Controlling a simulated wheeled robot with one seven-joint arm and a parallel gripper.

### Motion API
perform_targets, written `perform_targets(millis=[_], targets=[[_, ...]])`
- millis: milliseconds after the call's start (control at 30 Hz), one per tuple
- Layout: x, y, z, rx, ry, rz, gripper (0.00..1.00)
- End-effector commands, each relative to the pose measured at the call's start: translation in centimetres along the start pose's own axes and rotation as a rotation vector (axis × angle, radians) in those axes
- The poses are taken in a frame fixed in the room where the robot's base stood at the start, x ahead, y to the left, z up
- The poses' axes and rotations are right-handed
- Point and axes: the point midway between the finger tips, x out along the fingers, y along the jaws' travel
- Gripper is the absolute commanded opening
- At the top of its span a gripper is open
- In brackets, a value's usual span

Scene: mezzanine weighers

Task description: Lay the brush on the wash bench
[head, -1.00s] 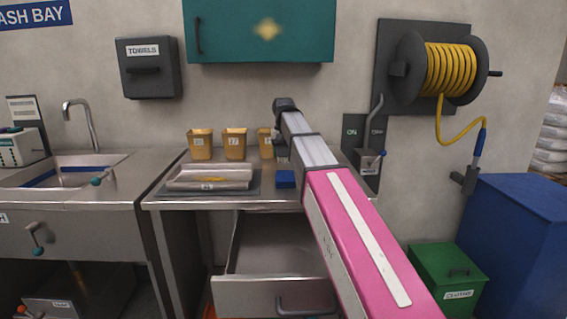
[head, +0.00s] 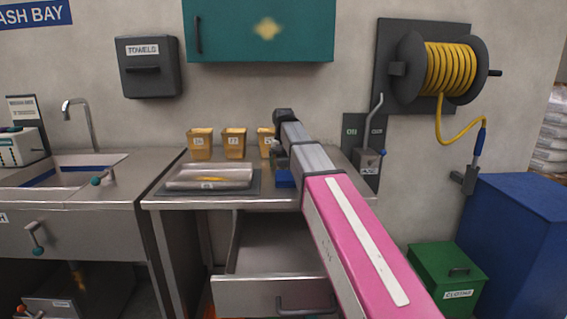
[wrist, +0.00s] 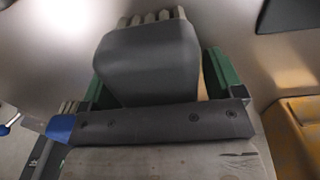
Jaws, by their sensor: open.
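My gripper (head: 279,160) is low over the right part of the steel bench (head: 225,202), partly behind my arm. In the wrist view, my open gripper (wrist: 160,85) shows green parts on both sides of a dark grey body. A pale ribbed edge (wrist: 155,17) shows beyond the body; I cannot tell whether it is bristles.
The drawer (head: 270,292) below hangs open. A sink (head: 65,172) is at left; a wall lever (head: 374,115) is close at right.

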Motion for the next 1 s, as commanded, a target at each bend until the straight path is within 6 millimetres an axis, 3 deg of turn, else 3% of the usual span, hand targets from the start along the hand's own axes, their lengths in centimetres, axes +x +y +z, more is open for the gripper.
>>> perform_targets(millis=[267, 700, 1000], targets=[[-1.6, 0.0, -0.1, 0.0, 0.001, 0.0, 0.87], [-9.6, 0.0, -0.1, 0.0, 0.001, 0.0, 0.87], [-12.2, 0.0, 0.0, 0.0, 0.0, 0.0, 0.87]])
